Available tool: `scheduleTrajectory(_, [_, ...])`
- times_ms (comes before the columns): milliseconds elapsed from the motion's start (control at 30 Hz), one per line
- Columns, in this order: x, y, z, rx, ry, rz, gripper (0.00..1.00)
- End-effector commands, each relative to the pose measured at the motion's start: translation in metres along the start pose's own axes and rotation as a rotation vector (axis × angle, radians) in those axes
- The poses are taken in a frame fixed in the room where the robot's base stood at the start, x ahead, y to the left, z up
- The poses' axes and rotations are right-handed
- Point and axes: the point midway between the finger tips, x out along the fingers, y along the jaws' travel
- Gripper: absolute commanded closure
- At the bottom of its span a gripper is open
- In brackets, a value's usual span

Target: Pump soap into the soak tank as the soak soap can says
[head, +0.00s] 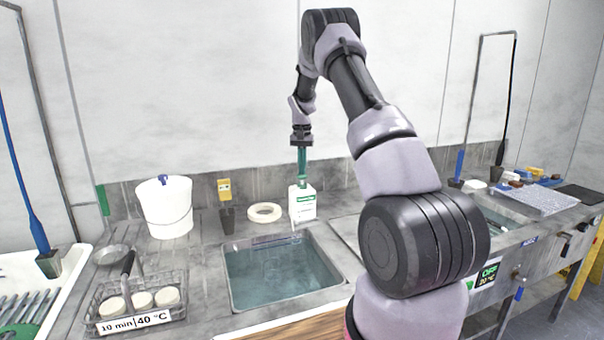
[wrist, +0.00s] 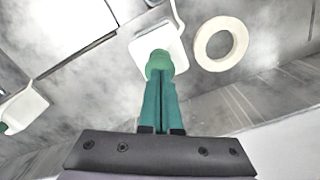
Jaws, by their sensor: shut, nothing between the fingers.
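The soap can (head: 302,212) is white with a green label, too small to read, and stands upright behind the right back part of the soak tank (head: 258,246). The tank is a sunken basin with clear bluish water. My gripper (head: 302,178) points straight down over the can, its green fingers shut and empty. In the wrist view my gripper (wrist: 160,80) has its fingertips at the round green pump top (wrist: 159,64) of the white can (wrist: 143,46). I cannot tell whether they touch it. A pale spout sticks out from the can.
A tape ring (head: 264,212), dark cup (head: 227,219) and white bucket (head: 165,206) stand left of the can. A wire basket (head: 128,289) of pale discs reads "10 min | 40 °C". A panel (head: 488,273) reads "OFF 20 °C". Another white container (wrist: 22,108) shows in the wrist view.

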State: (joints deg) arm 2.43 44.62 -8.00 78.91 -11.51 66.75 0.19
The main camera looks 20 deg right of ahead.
Motion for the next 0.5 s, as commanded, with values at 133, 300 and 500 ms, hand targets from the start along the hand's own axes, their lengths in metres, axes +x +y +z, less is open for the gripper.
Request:
scheduleTrajectory(133, [0.0060,0.0002,0.0003,-0.001,-0.001,0.001,1.00])
scheduleTrajectory(300, [0.0091,0.0003,0.0003,-0.001,-0.002,0.001,1.00])
scheduleTrajectory(500, [0.0076,0.0004,0.0004,-0.001,-0.002,0.001,1.00])
